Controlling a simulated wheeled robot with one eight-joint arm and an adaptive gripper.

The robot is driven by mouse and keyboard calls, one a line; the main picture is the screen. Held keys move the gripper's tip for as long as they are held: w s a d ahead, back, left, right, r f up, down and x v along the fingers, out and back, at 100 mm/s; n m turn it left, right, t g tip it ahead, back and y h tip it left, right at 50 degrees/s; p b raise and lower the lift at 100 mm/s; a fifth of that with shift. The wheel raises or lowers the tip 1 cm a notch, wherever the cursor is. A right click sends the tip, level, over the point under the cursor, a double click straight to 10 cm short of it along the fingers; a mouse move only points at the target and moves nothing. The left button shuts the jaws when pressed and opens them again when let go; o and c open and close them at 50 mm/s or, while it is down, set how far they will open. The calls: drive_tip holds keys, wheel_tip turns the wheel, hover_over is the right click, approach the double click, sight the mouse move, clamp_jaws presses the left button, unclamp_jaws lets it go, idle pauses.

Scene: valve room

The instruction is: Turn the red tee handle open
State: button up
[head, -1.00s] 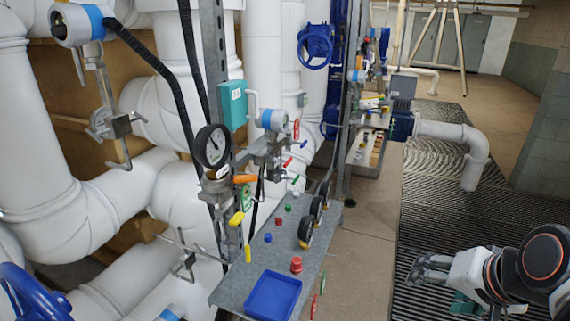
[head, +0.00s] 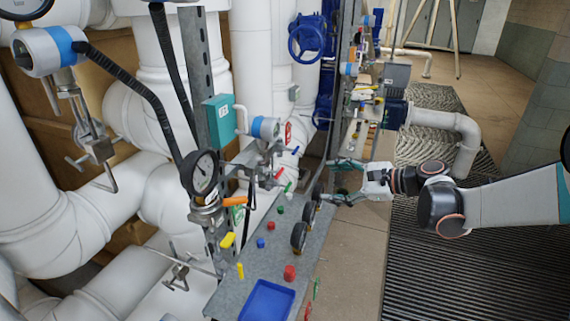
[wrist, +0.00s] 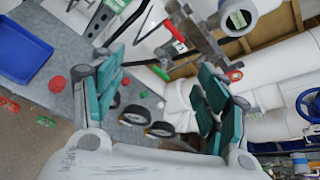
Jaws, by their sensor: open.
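A thin red handle (head: 278,173) shows among the small valves on the pipe manifold, between a blue handle (head: 295,150) and a green handle (head: 288,187). A red handle (wrist: 174,33) also shows in the wrist view, above a green one (wrist: 160,73); its tee shape is too small to make out. My gripper (head: 335,183) is open and empty, to the right of these handles and apart from them, over the far end of the shelf. In the wrist view its teal-padded fingers (wrist: 161,64) stand wide apart, with the handles beyond the gap.
The grey shelf (head: 245,268) holds a blue tray (head: 267,301), a red knob (head: 289,272), black wheels (head: 299,236) and several small coloured knobs. A pressure gauge (head: 200,172) and an orange lever (head: 234,201) stand left of the handles. Open floor lies to the right.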

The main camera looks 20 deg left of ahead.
sight(281, 174)
drive_tip(key=w+a+f+m+y, duration=0.1)
drive_tip(key=a, duration=0.5)
drive_tip(key=w+a+f+m+g+y, duration=0.1)
drive_tip(key=w+a+y, duration=0.1)
drive_tip(key=a, duration=0.4)
drive_tip(key=w+a+f+m+g+y, duration=0.1)
drive_tip(key=w+a, duration=0.1)
drive_tip(key=a, duration=0.4)
drive_tip(key=shift+f+y+p, duration=0.3)
drive_tip(key=shift+f, duration=0.1)
drive_tip(key=c, duration=1.1)
